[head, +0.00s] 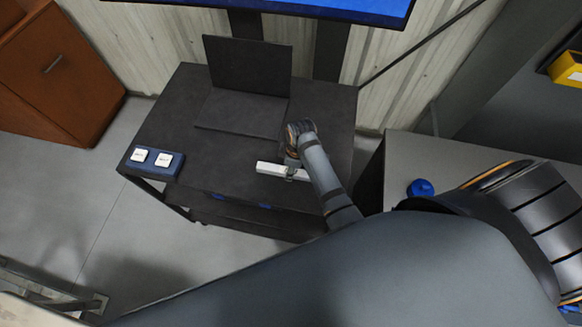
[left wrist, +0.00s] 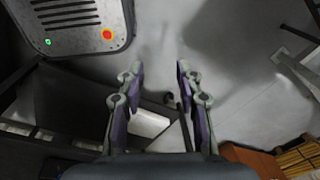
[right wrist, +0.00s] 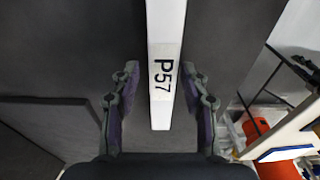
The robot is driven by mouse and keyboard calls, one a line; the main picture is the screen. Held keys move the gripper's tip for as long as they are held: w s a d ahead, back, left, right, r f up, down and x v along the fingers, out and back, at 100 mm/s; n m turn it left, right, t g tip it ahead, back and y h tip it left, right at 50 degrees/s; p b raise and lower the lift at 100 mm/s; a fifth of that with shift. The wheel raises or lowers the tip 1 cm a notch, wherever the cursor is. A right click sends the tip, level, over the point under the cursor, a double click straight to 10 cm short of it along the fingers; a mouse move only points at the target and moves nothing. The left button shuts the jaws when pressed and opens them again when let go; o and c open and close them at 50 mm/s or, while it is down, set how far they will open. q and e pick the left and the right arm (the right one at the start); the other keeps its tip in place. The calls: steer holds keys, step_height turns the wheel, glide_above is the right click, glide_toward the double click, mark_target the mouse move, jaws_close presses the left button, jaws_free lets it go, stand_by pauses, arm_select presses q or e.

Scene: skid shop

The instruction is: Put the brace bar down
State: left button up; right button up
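The brace bar (head: 270,168) is a white square bar on the dark table top (head: 225,185), close to its front edge.
A dark angled plate (head: 248,65) stands at the back of the table. A blue block with two white buttons (head: 152,160) is at the left edge. A grey surface with a blue round piece (head: 421,188) is on the right.

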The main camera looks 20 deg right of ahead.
steer(key=shift+w, duration=0.1)
steer(key=shift+r, duration=0.2)
arm_select(q)
steer(key=w+f+b, duration=0.2)
steer(key=shift+w+f, duration=0.2)
steer(key=shift+w, duration=0.15)
arm_select(e)
step_height(320, 180, up, 12)
steer(key=d, duration=0.1)
steer(key=shift+s, duration=0.45)
steer(key=shift+d, duration=0.1)
arm_select(q)
steer(key=shift+w, duration=0.1)
arm_select(e)
steer(key=shift+f, duration=0.1)
